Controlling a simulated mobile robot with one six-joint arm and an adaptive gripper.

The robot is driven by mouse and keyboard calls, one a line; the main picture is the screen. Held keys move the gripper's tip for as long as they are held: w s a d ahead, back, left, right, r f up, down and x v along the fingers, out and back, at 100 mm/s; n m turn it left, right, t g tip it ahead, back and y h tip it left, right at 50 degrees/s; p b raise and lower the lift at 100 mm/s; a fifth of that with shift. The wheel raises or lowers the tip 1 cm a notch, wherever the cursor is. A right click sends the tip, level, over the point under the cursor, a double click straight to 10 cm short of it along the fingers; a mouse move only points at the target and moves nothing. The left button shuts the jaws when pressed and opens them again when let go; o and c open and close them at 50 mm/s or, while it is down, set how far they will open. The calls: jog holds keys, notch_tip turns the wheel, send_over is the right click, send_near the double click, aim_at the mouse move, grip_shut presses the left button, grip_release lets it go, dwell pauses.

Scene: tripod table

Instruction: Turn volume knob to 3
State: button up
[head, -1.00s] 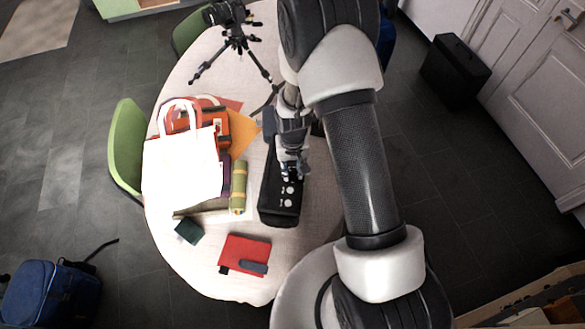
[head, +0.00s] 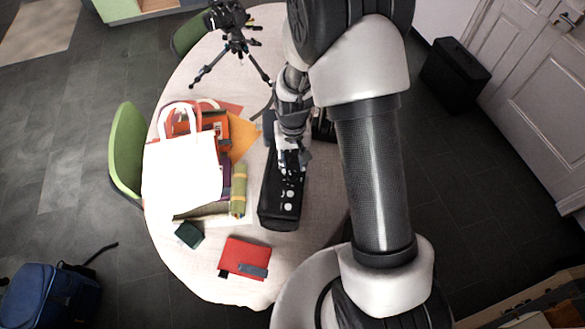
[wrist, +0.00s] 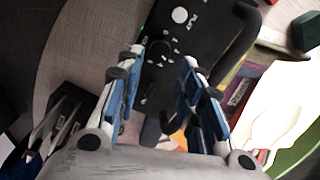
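A long black device (head: 281,212) with several round white controls on its top face lies on the round table. In the wrist view the device (wrist: 215,38) fills the top middle, with a large white round button (wrist: 180,15) beside white lettering and smaller marked controls lower down. Which control is the volume knob, and its setting, I cannot read. My gripper (wrist: 163,57) is open and empty, its blue-padded fingers apart over the device face. Contact cannot be told. In the head view my gripper (head: 290,163) is over the device's far half.
A white bag (head: 182,175), a green roll (head: 238,190) and a red notebook (head: 243,257) lie left of the device. A tripod (head: 236,45) with a camera stands at the back of the table. Bare tabletop (head: 290,250) shows in front of the device.

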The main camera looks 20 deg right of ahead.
notch_tip(320, 180, up, 5)
dwell(0.8)
